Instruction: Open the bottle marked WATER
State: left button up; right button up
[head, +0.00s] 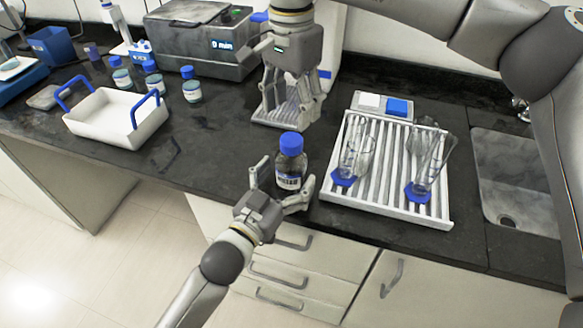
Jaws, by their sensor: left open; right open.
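A clear bottle (291,170) with a blue cap (291,143) and a white label stands upright near the counter's front edge. The cap is on; the label text is too small to read. My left gripper (282,190) is open, its fingers on either side of the bottle's lower body; I cannot tell whether they touch it. My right gripper (291,115) is open and points down, above and behind the cap, apart from it. Several similar blue-capped bottles (192,86) stand at the back left.
A white drying rack (330,198) with two glass vessels on blue bases stands right of the bottle, with a sink (520,185) beyond it. A white tray with blue handles (115,118) and a grey device (200,40) are at left.

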pick_arm(q)
jog(key=shift+x, duration=0.85)
